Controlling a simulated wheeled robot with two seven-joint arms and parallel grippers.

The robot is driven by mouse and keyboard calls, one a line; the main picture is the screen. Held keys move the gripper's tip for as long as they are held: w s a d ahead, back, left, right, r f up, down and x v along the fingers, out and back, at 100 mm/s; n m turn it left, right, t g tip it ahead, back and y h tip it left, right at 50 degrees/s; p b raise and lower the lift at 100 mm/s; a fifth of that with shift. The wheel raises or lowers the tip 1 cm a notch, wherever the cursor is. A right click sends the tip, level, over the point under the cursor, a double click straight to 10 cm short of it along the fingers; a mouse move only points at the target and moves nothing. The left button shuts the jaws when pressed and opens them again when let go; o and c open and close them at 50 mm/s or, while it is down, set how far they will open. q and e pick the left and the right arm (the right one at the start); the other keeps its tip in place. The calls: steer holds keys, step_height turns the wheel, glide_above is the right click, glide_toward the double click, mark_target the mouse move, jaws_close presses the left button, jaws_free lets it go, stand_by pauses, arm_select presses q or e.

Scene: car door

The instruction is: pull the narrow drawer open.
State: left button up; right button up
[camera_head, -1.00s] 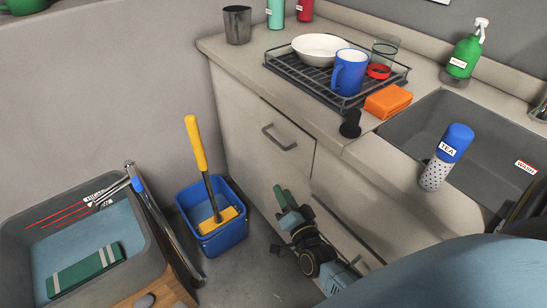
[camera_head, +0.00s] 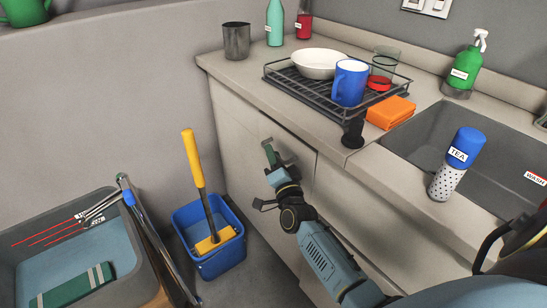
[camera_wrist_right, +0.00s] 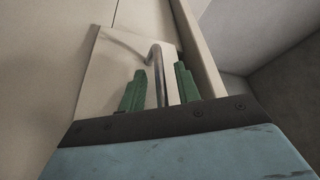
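The narrow drawer (camera_head: 301,152) is a beige front panel in the cabinet below the counter, and it looks closed. My right gripper (camera_head: 274,156) is in front of it in the head view, covering most of its handle. In the right wrist view, the drawer panel (camera_wrist_right: 112,70) carries a bent metal bar handle (camera_wrist_right: 157,66). The two green fingers of my right gripper (camera_wrist_right: 160,88) stand apart, one on each side of the bar, with gaps visible. Whether either finger touches the bar cannot be told. My left gripper is not in view.
A blue bucket (camera_head: 228,252) with a yellow-handled tool (camera_head: 194,160) stands on the floor left of my right forearm. A grey tub (camera_head: 18,240) is farther left.

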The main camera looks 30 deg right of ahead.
steer(key=shift+w+d, duration=0.1)
steer(key=shift+w, duration=0.25)
steer(key=shift+c, duration=0.4)
jaws_close()
